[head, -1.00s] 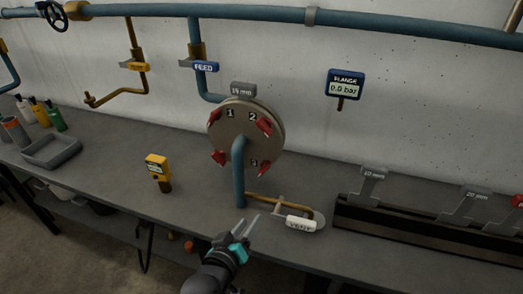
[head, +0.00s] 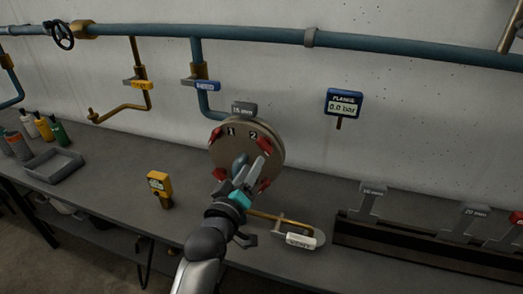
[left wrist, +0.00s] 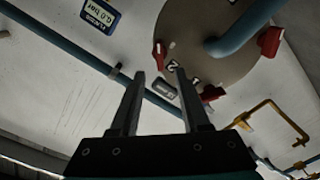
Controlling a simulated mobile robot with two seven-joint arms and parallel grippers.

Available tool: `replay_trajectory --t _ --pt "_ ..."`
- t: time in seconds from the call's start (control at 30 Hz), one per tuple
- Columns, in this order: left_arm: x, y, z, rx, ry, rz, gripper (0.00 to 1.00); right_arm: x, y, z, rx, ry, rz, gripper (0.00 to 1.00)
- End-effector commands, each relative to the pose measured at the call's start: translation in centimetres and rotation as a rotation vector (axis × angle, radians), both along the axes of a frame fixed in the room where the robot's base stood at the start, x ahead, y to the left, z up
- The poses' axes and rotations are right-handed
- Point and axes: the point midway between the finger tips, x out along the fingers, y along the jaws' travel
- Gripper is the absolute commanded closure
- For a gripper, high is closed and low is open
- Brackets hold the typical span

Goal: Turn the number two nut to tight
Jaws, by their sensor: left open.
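The round flange (head: 232,158) on the bench carries red nuts at its rim and a blue pipe in front. The number two nut (head: 265,143) is red, at the upper right beside the "2". In the left wrist view, turned roughly upside down, it appears to be the red nut (left wrist: 158,53) beside a small label. My left gripper (head: 255,166) is open and empty in front of the flange, below the number two nut in the picture. In the wrist view its fingers (left wrist: 154,78) point toward the flange rim, with nothing between them. My right gripper is not in view.
A grey mm tag (head: 243,108) tops the flange. A gauge (head: 343,103) reads 0.0 bar. A yellow device (head: 159,189) and a brass pipe with a white-labelled handle (head: 301,240) are nearby. A rack (head: 430,245) with grey mm-marked tools stands right. Blue piping (head: 250,35) runs overhead.

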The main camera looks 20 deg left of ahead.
Motion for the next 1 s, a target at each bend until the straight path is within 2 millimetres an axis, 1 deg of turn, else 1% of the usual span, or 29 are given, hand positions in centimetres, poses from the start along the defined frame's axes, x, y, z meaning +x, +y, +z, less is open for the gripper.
replay_trajectory --t 0.03,0.3,0.5,0.7,0.97,1.0 --pt "0.9 0.0 0.1 0.0 -0.001 0.0 0.54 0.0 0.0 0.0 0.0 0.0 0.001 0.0" --pt "5.0 -0.2 0.0 0.001 -0.001 0.0 0.54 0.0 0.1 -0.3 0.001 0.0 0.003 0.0" --pt "7.1 -0.2 0.0 0.002 0.0 0.0 0.54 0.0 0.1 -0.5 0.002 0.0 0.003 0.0" --pt "8.0 -0.3 0.0 0.002 0.0 0.0 0.54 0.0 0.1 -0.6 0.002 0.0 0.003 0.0" --pt "8.1 -0.3 0.0 0.002 0.0 0.0 0.54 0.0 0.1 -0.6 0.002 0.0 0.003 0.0" --pt "8.1 -0.3 0.0 0.002 0.0 0.0 0.56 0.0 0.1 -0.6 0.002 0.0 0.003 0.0"
